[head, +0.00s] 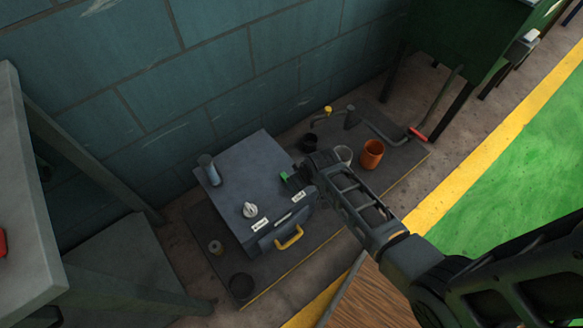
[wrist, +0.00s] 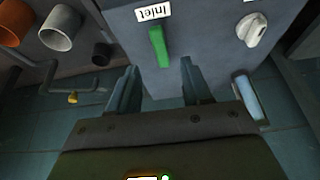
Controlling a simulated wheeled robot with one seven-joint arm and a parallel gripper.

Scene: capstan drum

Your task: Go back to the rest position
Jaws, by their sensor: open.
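My gripper (head: 292,184) is at the far right edge of the top of a grey box (head: 227,190), beside a green lever (head: 284,176). In the wrist view my gripper (wrist: 157,76) has its two fingers apart with nothing held between them. The green lever (wrist: 158,46) stands just beyond the gap between the fingertips, by a label reading "Inlet" (wrist: 154,13). I cannot tell whether a finger touches it. A white knob (wrist: 251,28) is off to the right in the wrist view; it also shows on the box in the head view (head: 250,210).
The box has a yellow handle (head: 289,238) in front and a grey cylinder (head: 209,170) at its back left. An orange cup (head: 372,154), a pale cup (head: 343,154) and a red-gripped crank (head: 417,134) lie to the right. A wall stands behind.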

